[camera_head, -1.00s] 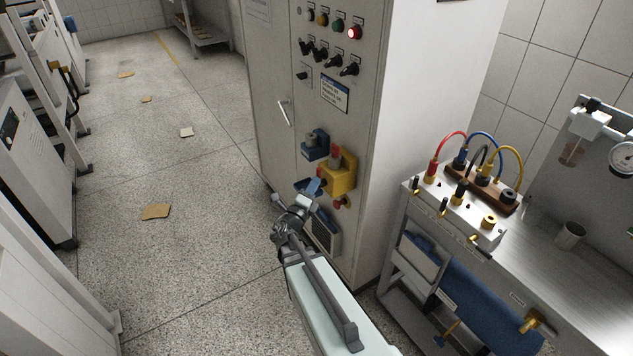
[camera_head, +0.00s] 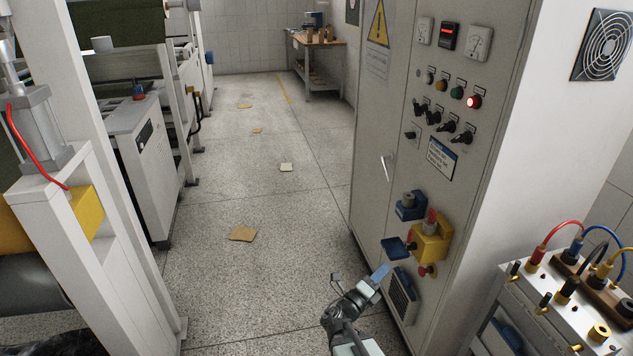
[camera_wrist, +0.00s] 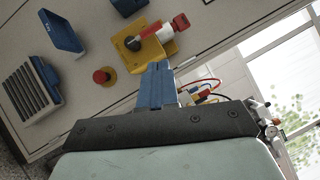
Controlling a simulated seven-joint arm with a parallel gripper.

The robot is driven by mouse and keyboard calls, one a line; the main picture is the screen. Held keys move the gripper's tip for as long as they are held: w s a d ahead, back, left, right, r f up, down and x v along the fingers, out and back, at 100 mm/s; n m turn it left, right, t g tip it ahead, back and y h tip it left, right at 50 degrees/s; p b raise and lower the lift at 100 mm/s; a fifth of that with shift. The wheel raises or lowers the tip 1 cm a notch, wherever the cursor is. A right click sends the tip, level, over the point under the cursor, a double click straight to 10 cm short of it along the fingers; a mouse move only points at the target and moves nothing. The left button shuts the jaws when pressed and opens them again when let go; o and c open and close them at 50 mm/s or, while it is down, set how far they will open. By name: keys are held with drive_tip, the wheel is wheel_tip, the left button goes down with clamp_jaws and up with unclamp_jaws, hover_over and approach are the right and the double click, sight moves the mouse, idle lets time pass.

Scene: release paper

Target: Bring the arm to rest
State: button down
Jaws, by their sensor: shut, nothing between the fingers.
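My gripper (camera_head: 380,274) is in front of the lower part of a grey control cabinet (camera_head: 372,130). Its blue fingers are together, with nothing between them. In the wrist view my gripper (camera_wrist: 156,68) points toward the cabinet front. There a yellow switch box with a red and white part (camera_wrist: 150,45), a red button (camera_wrist: 103,77) and a blue flap (camera_wrist: 63,32) show. The yellow box (camera_head: 430,243) also shows in the head view, just above and right of the fingers. I cannot tell whether the fingers touch anything.
A bench unit with coloured cables (camera_head: 570,290) stands at the right. White machines (camera_head: 135,150) line the left. Flat brown pieces (camera_head: 242,234) lie on the speckled floor (camera_head: 270,200) between, which is otherwise mostly clear. A wooden table (camera_head: 318,44) stands at the back.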

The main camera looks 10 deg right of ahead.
drive_tip(key=s+f+m+g+y, duration=0.5)
drive_tip(key=f+m, duration=0.4)
drive_tip(key=m, duration=0.6)
drive_tip(key=s+f+m+g+y, duration=0.2)
drive_tip(key=s+f+m+g, duration=0.55)
drive_tip(key=m, duration=0.75)
drive_tip(key=s+a+f+m+g+y, duration=0.3)
drive_tip(key=s+a+f+m+y, duration=0.55)
drive_tip(key=s+a+f, duration=0.5)
drive_tip(key=s+a+f+g+y, duration=0.1)
drive_tip(key=s+a+f, duration=0.1)
drive_tip(key=s, duration=0.3)
drive_tip(key=s+a+f+g+y, duration=0.1)
drive_tip(key=s+f, duration=0.3)
drive_tip(key=shift+s+a, duration=0.35)
drive_tip(key=shift+a, duration=0.05)
